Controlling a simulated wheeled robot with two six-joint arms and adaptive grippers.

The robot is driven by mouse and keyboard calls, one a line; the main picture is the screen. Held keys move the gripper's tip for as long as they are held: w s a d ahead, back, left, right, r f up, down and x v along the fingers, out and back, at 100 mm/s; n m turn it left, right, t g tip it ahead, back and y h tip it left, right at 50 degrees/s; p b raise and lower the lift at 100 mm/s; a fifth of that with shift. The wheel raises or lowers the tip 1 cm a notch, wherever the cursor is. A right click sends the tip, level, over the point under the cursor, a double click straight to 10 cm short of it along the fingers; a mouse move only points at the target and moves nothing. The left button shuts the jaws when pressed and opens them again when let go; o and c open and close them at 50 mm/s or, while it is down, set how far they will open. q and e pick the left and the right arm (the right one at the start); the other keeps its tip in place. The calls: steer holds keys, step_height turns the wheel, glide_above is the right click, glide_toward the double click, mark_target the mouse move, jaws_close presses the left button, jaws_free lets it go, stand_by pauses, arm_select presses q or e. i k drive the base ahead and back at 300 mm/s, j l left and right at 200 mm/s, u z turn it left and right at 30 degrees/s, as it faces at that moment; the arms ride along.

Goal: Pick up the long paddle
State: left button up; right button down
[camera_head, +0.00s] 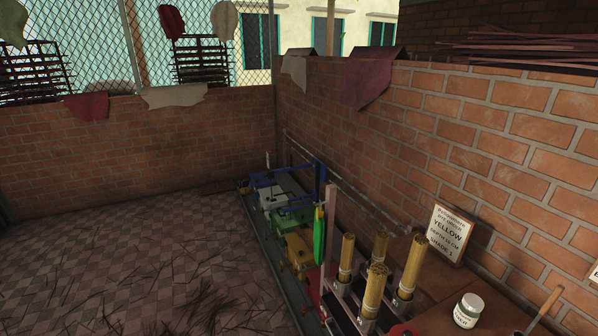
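A light wooden handle (548,303) leans up at the lower right, in front of the brick wall. It may be the long paddle, but its lower end is cut off by the picture's bottom edge, so I cannot tell its full shape. Neither of my grippers is in view.
Several upright bundles of yellow sticks (376,290) stand in metal holders left of a brown table (438,318). A white jar (468,310) and a lettered sign (447,232) stand near the wall (480,165). Colored machines (292,220) line the wall. Tiled floor (150,250) lies left.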

mark_target(300, 232)
steer(key=z, duration=2.1)
steer(key=u, duration=2)
steer(key=i+z, duration=0.1)
steer(key=z, duration=0.25)
steer(key=j+z, duration=0.1)
steer(key=z, duration=0.25)
steer(key=i+j+z, duration=0.1)
steer(key=z, duration=0.3)
steer(key=i+j+z, duration=0.2)
steer(key=j, duration=0.3)
steer(key=i+j+z, duration=0.2)
steer(key=j, duration=0.3)
steer(key=i+j+z, duration=0.2)
steer(key=j, duration=0.3)
steer(key=j+z, duration=0.2)
steer(key=j, duration=0.35)
steer(key=i+j+z, duration=0.2)
steer(key=j, duration=0.35)
steer(key=k, duration=0.1)
